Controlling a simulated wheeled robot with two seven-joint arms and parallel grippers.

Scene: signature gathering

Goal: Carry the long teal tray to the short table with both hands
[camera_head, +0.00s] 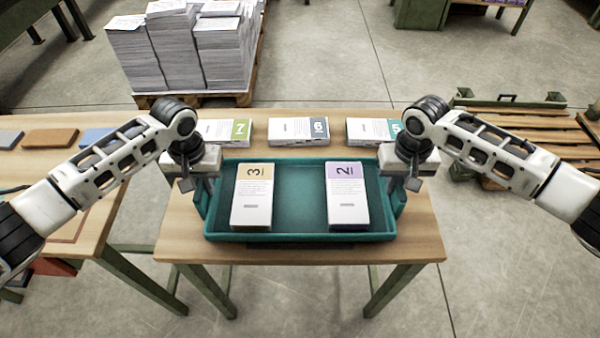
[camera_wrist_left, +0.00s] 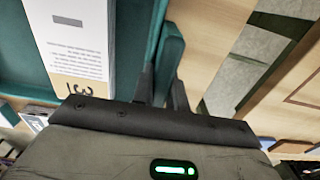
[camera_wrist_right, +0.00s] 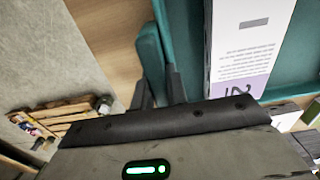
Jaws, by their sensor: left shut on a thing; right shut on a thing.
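The long teal tray (camera_head: 299,237) is level at a wooden table in the head view; whether it rests on the top or hangs just above it I cannot tell. Inside it lie a stack marked 3 (camera_head: 252,198) at left and a stack marked 2 (camera_head: 347,197) at right. My left gripper (camera_head: 206,190) is shut on the tray's left end handle, seen in the left wrist view (camera_wrist_left: 169,62). My right gripper (camera_head: 391,188) is shut on the right end handle, seen in the right wrist view (camera_wrist_right: 151,62).
The wooden table (camera_head: 425,230) holds several numbered stacks, including 6 (camera_head: 298,131), behind the tray. A pallet of paper piles (camera_head: 185,50) stands behind. A wooden pallet (camera_head: 530,125) lies at right. Floor is clear in front.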

